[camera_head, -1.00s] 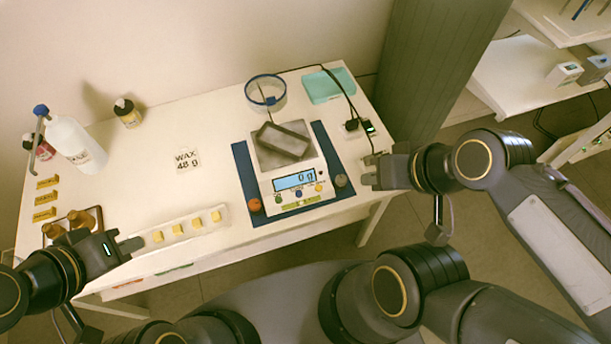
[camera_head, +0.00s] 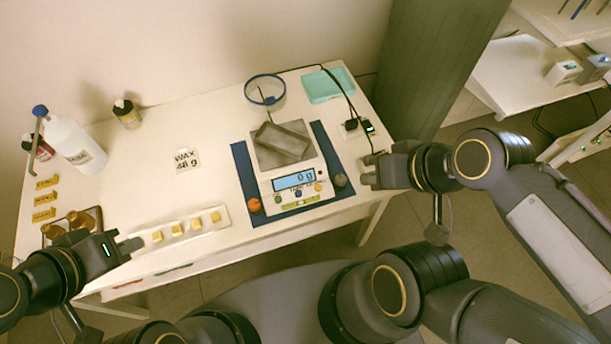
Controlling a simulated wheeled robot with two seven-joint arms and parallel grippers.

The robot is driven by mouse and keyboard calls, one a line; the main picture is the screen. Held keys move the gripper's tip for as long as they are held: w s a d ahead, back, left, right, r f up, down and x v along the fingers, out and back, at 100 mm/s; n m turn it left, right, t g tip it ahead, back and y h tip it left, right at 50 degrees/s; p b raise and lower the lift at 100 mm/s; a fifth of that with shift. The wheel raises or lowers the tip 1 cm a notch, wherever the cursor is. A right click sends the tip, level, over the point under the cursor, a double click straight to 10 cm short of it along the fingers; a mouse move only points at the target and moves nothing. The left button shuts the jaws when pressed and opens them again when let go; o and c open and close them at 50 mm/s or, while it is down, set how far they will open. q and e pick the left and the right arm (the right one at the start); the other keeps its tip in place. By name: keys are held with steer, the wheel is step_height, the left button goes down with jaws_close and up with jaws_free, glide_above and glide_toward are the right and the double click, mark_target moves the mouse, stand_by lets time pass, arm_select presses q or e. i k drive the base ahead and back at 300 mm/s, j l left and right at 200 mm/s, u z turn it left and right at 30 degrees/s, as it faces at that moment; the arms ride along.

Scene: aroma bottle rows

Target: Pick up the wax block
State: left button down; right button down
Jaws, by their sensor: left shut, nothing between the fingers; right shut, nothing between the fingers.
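Several small yellow wax blocks stand in a row on a white strip tray (camera_head: 140,249) near the table's front left edge. The leftmost wax block (camera_head: 157,236) is nearest my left gripper, and the rightmost wax block (camera_head: 216,216) is farthest from it. My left gripper (camera_head: 136,243) is shut and empty, just left of the tray's end, close to the leftmost block. My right gripper (camera_head: 368,172) is shut and empty at the table's right edge, right of the scale. The scale (camera_head: 291,196) reads 0 g and carries a grey metal tray (camera_head: 284,143).
The scale stands on a blue mat (camera_head: 243,170). A card (camera_head: 187,160) reads "WAX 48 g". A white bottle (camera_head: 75,145), brown bottles and yellow labels stand at left.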

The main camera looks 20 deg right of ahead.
mark_target(216, 216)
steer(key=j+z, duration=0.1)
steer(key=j, duration=1.8)
